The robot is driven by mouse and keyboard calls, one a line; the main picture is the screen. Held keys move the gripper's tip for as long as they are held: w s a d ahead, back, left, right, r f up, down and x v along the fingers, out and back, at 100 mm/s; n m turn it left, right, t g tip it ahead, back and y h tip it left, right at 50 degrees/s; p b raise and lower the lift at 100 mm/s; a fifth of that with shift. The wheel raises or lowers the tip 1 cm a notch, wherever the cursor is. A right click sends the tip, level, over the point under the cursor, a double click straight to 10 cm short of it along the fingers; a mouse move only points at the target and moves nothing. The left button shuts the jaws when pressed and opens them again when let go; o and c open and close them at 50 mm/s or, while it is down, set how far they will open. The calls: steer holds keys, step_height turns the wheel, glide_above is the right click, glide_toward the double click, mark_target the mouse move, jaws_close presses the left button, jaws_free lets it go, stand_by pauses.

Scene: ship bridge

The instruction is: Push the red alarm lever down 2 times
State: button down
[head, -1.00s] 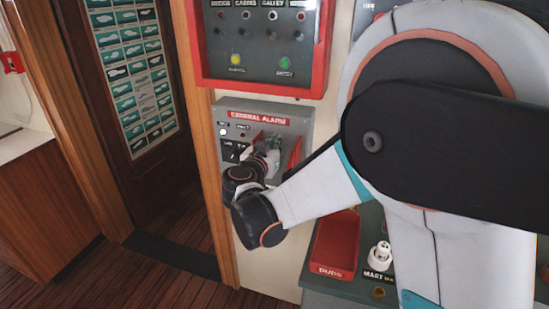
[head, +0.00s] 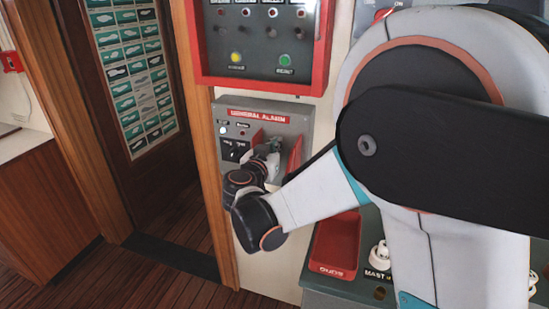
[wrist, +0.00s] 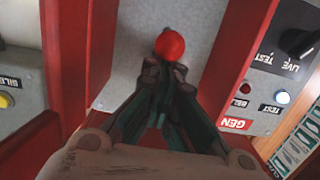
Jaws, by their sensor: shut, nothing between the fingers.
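The red lever knob (wrist: 170,45) shows in the wrist view as a round red ball between two red side guards. My gripper (wrist: 165,72) is shut and empty, with its fingertips right at the knob's near edge. I cannot tell whether they touch it. In the head view my gripper (head: 272,147) is in front of the grey GENERAL ALARM panel (head: 300,122). There the lever knob is hidden behind my gripper and wrist.
The red guards stand left (wrist: 70,60) and right (wrist: 235,55) of the knob in the wrist view. A black LIVE/TEST knob (wrist: 297,42) and a lit white lamp (wrist: 283,96) are beside them.

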steer(key=shift+f+b, duration=0.7)
steer(key=shift+f, duration=0.2)
steer(key=shift+r, duration=0.1)
steer(key=shift+r+p, duration=1.15)
steer(key=shift+r, duration=0.55)
steer(key=shift+s, duration=0.1)
steer(key=f+v, duration=0.1)
steer(key=v, duration=0.7)
steer(key=shift+s+a+r, duration=0.2)
steer(key=shift+s+r, duration=0.2)
steer(key=shift+r, duration=0.05)
